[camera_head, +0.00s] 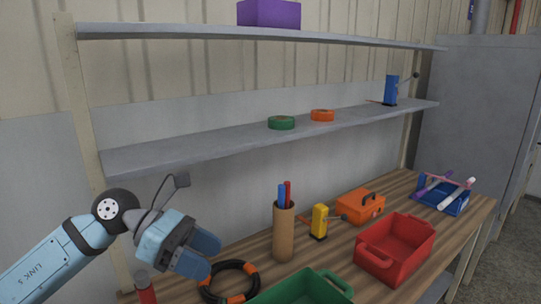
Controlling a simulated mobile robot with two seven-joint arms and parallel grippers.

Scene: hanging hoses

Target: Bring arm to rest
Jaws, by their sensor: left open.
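My left arm comes in from the lower left of the head view. Its gripper (208,256) is open with nothing between its fingers. It is above the left end of the wooden workbench (345,258), near a black and orange hose ring (230,282) that lies on the bench. I cannot tell the exact gap between the gripper and the ring. My right gripper is not in view.
The bench holds a brown cup with pens (284,232), a yellow device (319,221), an orange toolbox (360,205), a red bin (395,249), a green bin (300,289) and a blue tray (452,205). Shelves (190,150) with tape rolls hang behind.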

